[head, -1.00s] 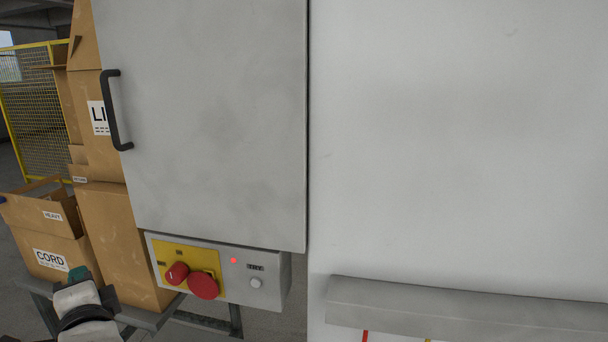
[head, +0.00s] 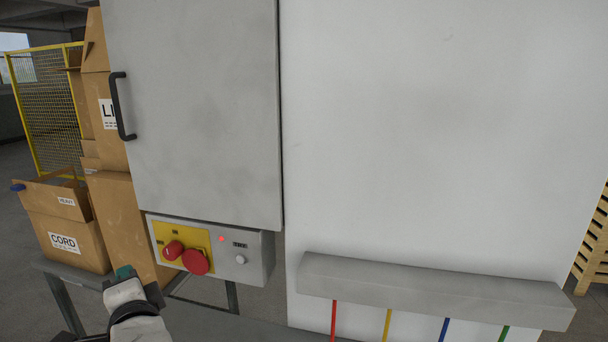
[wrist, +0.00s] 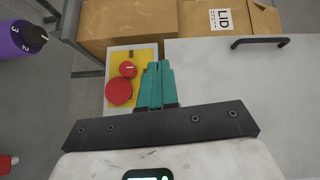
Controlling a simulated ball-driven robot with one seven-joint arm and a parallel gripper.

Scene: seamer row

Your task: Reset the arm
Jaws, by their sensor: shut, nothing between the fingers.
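My gripper (wrist: 155,85) shows in the wrist view with its teal fingers together and nothing between them. In that view the fingers overlap the right part of the yellow panel (wrist: 144,55); I cannot tell how far off it is. In the head view my arm shows at the lower left, and a bit of teal shows beside it. The control box (head: 257,262) hangs below a grey cabinet door (head: 200,110). Its yellow panel carries a red knob (head: 173,250) and a larger red mushroom button (head: 196,262). A small red light (head: 221,239) is lit beside a white button (head: 241,260).
Cardboard boxes (head: 120,215) are stacked left of the cabinet, behind a black door handle (head: 122,106). A white panel (head: 430,130) with a grey ledge (head: 430,290) fills the right. A wooden crate (head: 594,245) stands at far right. A purple cylinder (wrist: 18,40) lies at the wrist view's left.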

